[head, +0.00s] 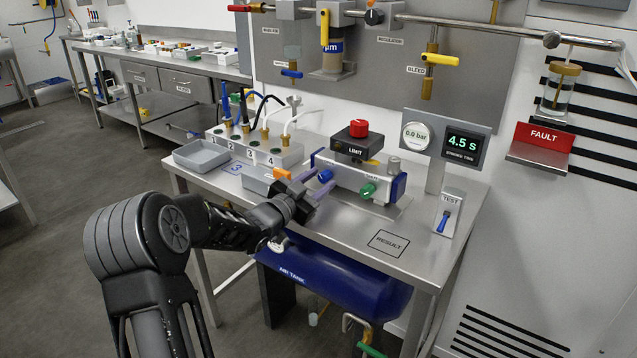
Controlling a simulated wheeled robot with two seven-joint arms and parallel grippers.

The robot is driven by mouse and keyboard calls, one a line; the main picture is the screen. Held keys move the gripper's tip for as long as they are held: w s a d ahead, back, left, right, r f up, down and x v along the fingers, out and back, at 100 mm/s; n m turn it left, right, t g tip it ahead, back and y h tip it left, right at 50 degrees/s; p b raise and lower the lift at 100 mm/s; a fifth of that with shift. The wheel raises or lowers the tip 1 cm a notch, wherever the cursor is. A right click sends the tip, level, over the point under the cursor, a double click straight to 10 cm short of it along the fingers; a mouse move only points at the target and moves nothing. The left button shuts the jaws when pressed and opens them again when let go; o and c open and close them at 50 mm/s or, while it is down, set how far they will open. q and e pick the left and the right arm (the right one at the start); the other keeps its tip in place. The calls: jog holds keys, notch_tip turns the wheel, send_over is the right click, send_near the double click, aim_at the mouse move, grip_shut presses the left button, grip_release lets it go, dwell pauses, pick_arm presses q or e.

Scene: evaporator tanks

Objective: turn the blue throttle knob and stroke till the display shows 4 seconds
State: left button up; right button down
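The blue throttle knob (325,175) is on the left front of the silver valve block (352,183) on the steel table. My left gripper (326,176) reaches it from the front left. Its two purple-grey fingers are apart, one on each side of the knob at their tips. I see no clear contact between fingers and knob. The display (462,144) on the grey panel reads 4.5 S, and the gauge (416,136) beside it reads 0.0 bar. A blue test lever (443,221) is on the TEST stand at the right. My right gripper is not in view.
A green knob (368,190) is on the same block, close right of the blue one. A red knob (358,128) tops the LIMIT box. A numbered port block (254,153) and grey tray (201,154) stand at the left. The table around the RESULT square (389,244) is clear.

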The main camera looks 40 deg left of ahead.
pick_arm(q)
jog(key=shift+o, duration=0.6)
jog(key=s, duration=0.7)
jog(key=shift+s+d, duration=0.1)
jog(key=shift+s, duration=0.3)
